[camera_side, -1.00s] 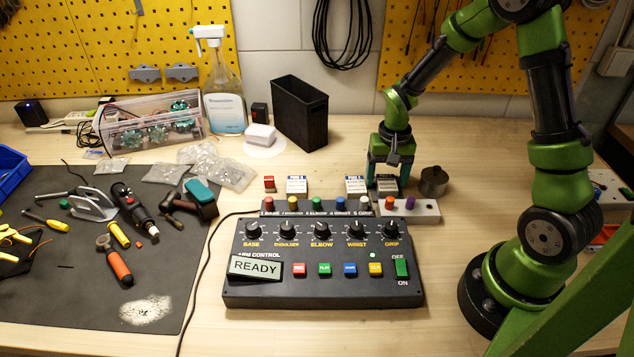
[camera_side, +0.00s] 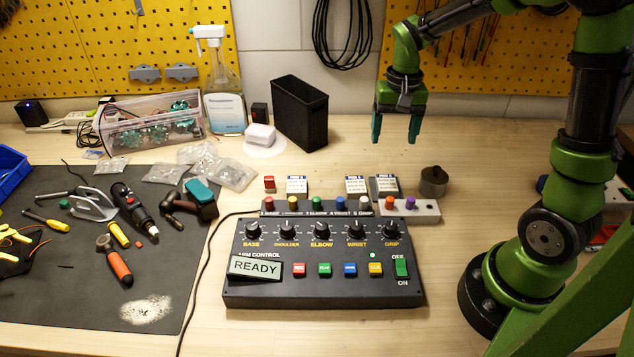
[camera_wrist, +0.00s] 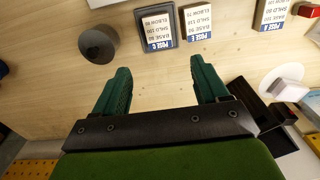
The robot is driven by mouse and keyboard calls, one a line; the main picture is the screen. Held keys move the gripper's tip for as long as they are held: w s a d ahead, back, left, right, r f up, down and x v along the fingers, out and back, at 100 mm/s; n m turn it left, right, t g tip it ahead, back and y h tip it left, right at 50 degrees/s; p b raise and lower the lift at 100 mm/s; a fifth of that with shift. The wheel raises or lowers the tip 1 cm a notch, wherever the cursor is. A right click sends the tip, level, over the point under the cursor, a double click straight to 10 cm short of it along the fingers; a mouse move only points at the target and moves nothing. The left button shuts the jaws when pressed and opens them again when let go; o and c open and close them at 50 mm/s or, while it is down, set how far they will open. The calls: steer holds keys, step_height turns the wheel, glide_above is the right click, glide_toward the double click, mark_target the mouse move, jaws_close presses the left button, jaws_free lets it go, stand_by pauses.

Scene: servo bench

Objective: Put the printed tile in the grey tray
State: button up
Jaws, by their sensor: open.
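A white printed tile (camera_side: 386,185) with a blue label strip lies in the small grey tray (camera_side: 387,197), behind the right end of the control box. The tile also shows in the wrist view (camera_wrist: 157,27), with the tray's dark rim (camera_wrist: 138,32) around it. It looks flat there. My gripper (camera_side: 396,139) is above and behind the tray in the side view, apart from the tile. Its two green fingers are spread with nothing between them. In the wrist view my gripper (camera_wrist: 161,82) is also open over bare wood.
Other printed tiles lie left of the tray (camera_side: 356,186) and farther left (camera_side: 297,185), near a red block (camera_side: 269,183). A dark round weight (camera_side: 433,181) stands close to the tray's right. The control box (camera_side: 322,262) is in front; a black bin (camera_side: 300,114) stands behind.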

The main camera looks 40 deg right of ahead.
steer(key=s+a+r+n+t+y, duration=0.2)
steer(key=s+a+r+n+t, duration=0.3)
steer(key=s+a+r, duration=0.5)
steer(key=a+r+t, duration=0.1)
steer(key=a+t, duration=0.1)
steer(key=shift+s+a, duration=0.35)
steer(key=shift+s, duration=0.05)
steer(key=shift+r, duration=0.1)
stand_by(0.5)
